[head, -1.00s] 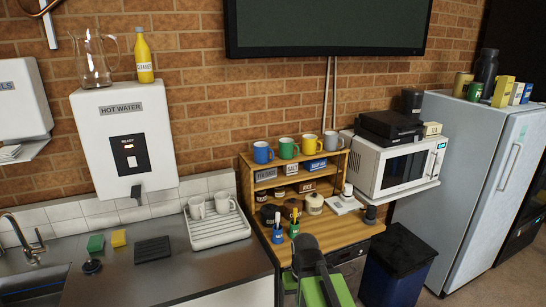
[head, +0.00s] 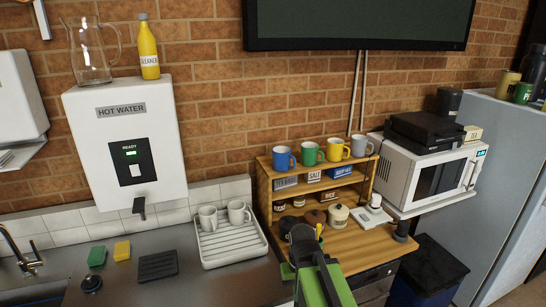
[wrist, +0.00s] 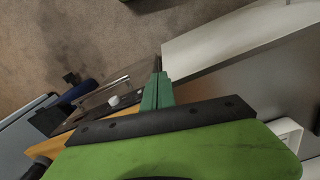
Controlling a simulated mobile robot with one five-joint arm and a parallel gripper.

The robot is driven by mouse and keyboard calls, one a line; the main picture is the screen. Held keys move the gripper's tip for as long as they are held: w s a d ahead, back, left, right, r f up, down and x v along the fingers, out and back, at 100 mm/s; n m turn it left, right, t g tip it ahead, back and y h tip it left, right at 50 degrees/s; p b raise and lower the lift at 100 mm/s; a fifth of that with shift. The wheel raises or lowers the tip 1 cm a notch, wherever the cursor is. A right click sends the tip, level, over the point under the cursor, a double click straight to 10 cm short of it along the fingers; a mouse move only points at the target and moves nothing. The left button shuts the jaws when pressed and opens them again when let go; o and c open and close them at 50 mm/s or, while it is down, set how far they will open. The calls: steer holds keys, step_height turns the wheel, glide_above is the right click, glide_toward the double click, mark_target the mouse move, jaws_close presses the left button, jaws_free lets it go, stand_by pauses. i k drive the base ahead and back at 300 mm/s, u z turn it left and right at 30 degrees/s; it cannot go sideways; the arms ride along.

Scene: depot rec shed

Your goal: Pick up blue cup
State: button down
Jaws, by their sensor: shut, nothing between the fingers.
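The blue cup (head: 284,158) stands upright at the left end of the top shelf of a wooden shelf unit (head: 263,195). A green cup (head: 312,153), a yellow cup (head: 338,149) and a pale grey cup (head: 361,146) stand to its right in the same row. My gripper (wrist: 158,68) is shut and empty in the wrist view, with its green fingers over the floor and counter edge. In the head view my arm is in front of and below the shelf unit, apart from the blue cup. The fingertips cannot be made out there. The blue cup is not in the wrist view.
A drying rack (head: 243,252) with white mugs is left of the shelf unit. A microwave (head: 430,172) stands to the right. The hot water box (head: 125,125) hangs on the wall at left. Jars and boxes fill the lower shelves. Open air lies above the cups, below the screen (head: 360,22).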

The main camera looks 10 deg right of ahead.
mark_target(282, 155)
steer(key=u, duration=0.3)
steer(key=k, duration=0.15)
steer(key=u, duration=3.55)
steer(key=k, duration=2.15)
steer(key=z, duration=0.95)
steer(key=i, duration=1.05)
